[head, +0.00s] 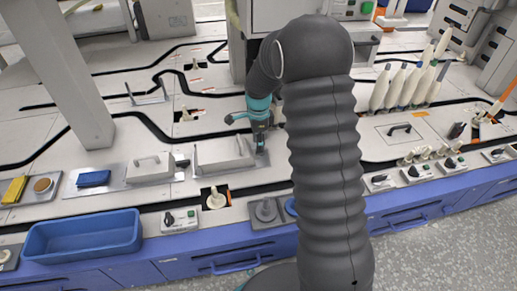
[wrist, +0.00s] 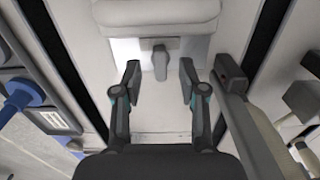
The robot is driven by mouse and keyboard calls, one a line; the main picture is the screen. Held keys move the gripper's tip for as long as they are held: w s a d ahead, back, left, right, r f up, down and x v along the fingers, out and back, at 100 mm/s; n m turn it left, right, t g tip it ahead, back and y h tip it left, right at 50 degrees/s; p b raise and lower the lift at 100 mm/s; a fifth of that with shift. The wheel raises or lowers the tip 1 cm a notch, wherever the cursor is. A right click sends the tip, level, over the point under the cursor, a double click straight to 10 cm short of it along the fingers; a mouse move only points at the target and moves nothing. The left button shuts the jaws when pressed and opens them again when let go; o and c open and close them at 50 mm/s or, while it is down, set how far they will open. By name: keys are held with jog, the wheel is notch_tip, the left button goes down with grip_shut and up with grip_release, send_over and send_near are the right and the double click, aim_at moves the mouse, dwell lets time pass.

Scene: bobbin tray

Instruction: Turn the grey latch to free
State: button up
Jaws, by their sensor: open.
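The grey latch (wrist: 160,62) is a small dark grey tab, seen upright in the wrist view on a pale plate (wrist: 160,118) at the edge of a light grey block (wrist: 160,14). My gripper (wrist: 160,80) is open, with one finger left and one right of the latch in the picture. A gap shows on both sides, and no contact is visible. In the head view my gripper (head: 261,148) points down at the right end of a light grey lidded block (head: 222,153). The latch cannot be made out there.
A grey bar with a dark end (wrist: 230,72) stands close to the right finger in the wrist view. In the head view a blue bin (head: 82,236) sits at the front left, white bobbins (head: 396,86) stand at the right, and control boxes (head: 180,219) line the front edge.

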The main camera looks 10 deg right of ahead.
aim_at(262, 155)
jog(key=shift+f, duration=1.45)
grip_shut()
jog(key=n, duration=0.4)
jog(key=shift+s+p, duration=0.2)
jog(key=shift+p, duration=0.2)
jog(key=n, duration=0.5)
jog(key=shift+s+d+p, duration=0.2)
jog(key=shift+p, duration=0.2)
jog(key=n, duration=0.4)
jog(key=shift+s+d+n, duration=0.1)
jog(key=shift+d+n, duration=0.05)
jog(key=shift+n, duration=0.15)
jog(key=shift+d+n+p, duration=0.2)
jog(key=shift+n+p, duration=0.25)
jog(key=shift+n, duration=1.75)
